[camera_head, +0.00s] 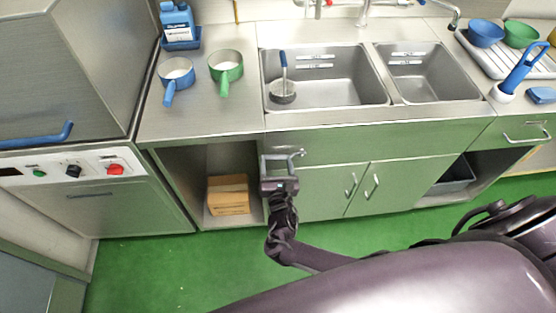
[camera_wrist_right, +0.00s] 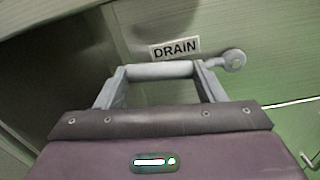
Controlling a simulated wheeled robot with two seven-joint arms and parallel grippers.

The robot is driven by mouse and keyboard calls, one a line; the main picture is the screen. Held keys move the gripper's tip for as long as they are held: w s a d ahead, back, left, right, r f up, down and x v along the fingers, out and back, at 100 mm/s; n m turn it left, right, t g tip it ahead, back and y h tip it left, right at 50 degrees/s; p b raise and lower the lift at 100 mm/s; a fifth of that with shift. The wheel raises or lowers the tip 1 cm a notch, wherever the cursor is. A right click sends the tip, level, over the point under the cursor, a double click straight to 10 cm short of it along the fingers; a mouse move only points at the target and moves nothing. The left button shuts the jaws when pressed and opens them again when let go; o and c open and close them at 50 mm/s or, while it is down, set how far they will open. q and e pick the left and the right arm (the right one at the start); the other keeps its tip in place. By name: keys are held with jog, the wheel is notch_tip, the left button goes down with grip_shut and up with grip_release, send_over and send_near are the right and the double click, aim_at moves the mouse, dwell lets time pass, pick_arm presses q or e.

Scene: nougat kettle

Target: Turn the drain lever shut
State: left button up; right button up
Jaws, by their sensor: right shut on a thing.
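The drain lever (camera_wrist_right: 160,71) is a grey bar on the cabinet front below the sinks. It lies about level, with its round end (camera_wrist_right: 235,60) on the right, just under the DRAIN label (camera_wrist_right: 176,49). My right gripper (camera_head: 278,161) is at the lever, in front of the cabinet. In the right wrist view my right gripper (camera_wrist_right: 161,84) has a finger on each side of the bar and is shut on it. The fingers partly hide the lever's ends. My left gripper is not in view.
The large sink (camera_head: 340,92) holds a round tool with a blue handle (camera_head: 283,60). Blue and green pots (camera_head: 225,66) stand on the counter to the left. A cardboard box (camera_head: 228,195) sits in the open shelf beside my right gripper. Green floor lies clear in front.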

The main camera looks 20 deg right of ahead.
jog(key=shift+a+f+n, duration=0.1)
jog(key=shift+f+n, duration=0.6)
jog(key=shift+n, duration=0.1)
jog(key=shift+f, duration=0.1)
jog(key=o, duration=1.4)
jog(key=v, duration=0.7)
jog(key=shift+s, duration=0.4)
jog(key=shift+a, duration=0.1)
